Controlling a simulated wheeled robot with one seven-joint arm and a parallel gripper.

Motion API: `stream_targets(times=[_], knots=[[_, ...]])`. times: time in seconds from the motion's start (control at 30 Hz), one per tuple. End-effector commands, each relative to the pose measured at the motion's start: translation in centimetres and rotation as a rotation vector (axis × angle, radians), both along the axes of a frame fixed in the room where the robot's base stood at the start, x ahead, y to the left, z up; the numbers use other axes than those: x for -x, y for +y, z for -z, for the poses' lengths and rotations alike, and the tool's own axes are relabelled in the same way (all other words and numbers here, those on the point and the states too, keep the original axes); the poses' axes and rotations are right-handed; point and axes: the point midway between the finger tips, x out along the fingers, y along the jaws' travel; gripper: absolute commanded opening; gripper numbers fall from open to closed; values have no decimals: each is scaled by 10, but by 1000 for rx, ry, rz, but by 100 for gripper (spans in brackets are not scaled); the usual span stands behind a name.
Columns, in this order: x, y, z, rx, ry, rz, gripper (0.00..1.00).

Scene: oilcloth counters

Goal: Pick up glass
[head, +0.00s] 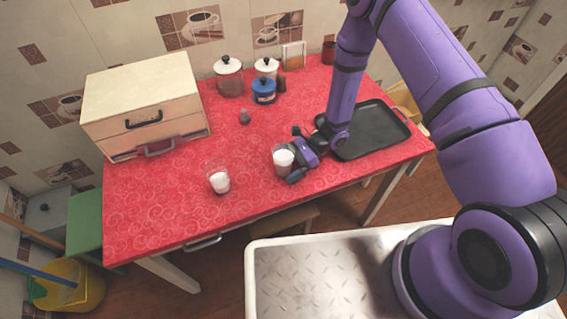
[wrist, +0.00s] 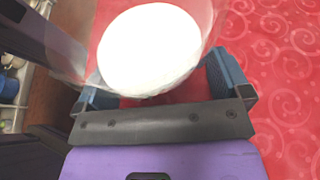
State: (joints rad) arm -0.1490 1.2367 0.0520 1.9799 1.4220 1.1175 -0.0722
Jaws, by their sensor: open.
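A clear glass with white contents (head: 283,161) stands upright on the red counter, right at my gripper. My gripper (head: 292,161) is open, with its fingers on either side of this glass. In the wrist view the glass (wrist: 150,48) fills the space in front of the palm, between the blue finger pads of the gripper (wrist: 165,90). I cannot tell whether the pads touch it. A second clear glass with white contents (head: 219,180) stands on the counter to the left, apart from my gripper.
The red counter (head: 150,215) has free room at the front left. A black tray (head: 368,131) lies right of my gripper. A bread box (head: 145,100), a blue jar (head: 264,91), white-lidded jars (head: 228,75) and a small grey item (head: 244,117) stand further back.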

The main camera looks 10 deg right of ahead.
Motion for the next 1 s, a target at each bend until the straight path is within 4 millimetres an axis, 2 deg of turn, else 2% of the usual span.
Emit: stream_targets(times=[0.1,0.4,0.77,1.0], knots=[[0,0,0,0,0,0,96],[0,0,0,-1,0,0,29],[0,0,-2,-1,0,0,29],[0,0,-10,-1,0,0,29]])
